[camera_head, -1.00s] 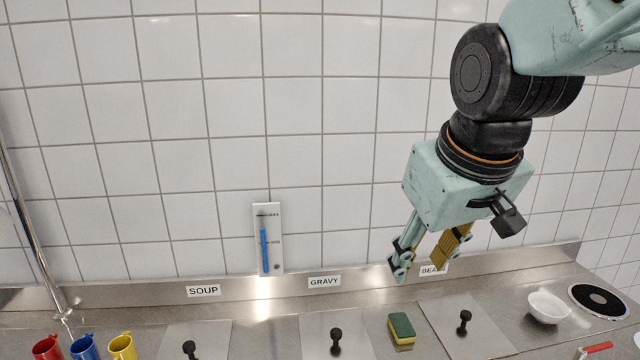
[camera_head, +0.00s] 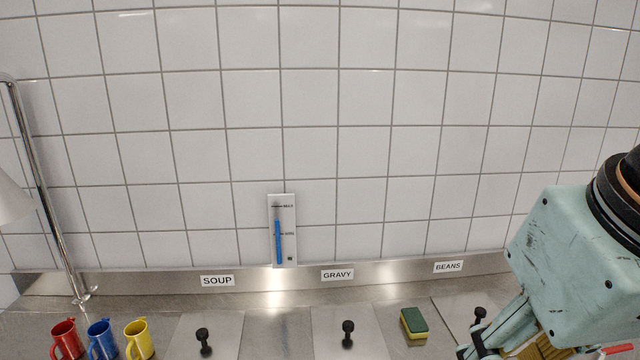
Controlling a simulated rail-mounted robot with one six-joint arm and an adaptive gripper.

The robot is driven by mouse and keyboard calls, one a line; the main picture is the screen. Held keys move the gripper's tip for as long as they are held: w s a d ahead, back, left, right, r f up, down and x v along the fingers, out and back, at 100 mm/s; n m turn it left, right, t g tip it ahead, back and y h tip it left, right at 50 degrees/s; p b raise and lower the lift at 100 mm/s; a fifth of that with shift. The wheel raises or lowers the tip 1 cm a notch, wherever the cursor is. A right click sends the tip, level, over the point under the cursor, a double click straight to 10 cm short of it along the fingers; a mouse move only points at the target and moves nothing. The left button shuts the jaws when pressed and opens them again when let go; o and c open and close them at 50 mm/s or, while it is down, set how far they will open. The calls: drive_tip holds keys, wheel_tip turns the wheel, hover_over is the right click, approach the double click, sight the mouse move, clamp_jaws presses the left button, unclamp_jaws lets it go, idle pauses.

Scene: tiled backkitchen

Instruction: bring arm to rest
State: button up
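My gripper (camera_head: 500,350) is at the lower right of the head view, in front of the right part of the counter. Its pale green housing and the upper parts of its fingers show. The fingertips run into the bottom edge of the picture, so how far apart they are is not clear. No held object can be seen. My arm covers the right side of the counter.
On the steel counter stand red (camera_head: 66,340), blue (camera_head: 101,340) and yellow (camera_head: 138,340) mugs. Lids with black knobs (camera_head: 347,330) lie below the SOUP, GRAVY and BEANS labels. A green and yellow sponge (camera_head: 413,323) lies between lids. A lamp (camera_head: 40,170) stands left.

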drive_tip(key=shift+s+f, duration=0.2)
drive_tip(key=shift+s, duration=0.45)
drive_tip(key=shift+s+f, duration=0.15)
drive_tip(key=shift+s, duration=0.45)
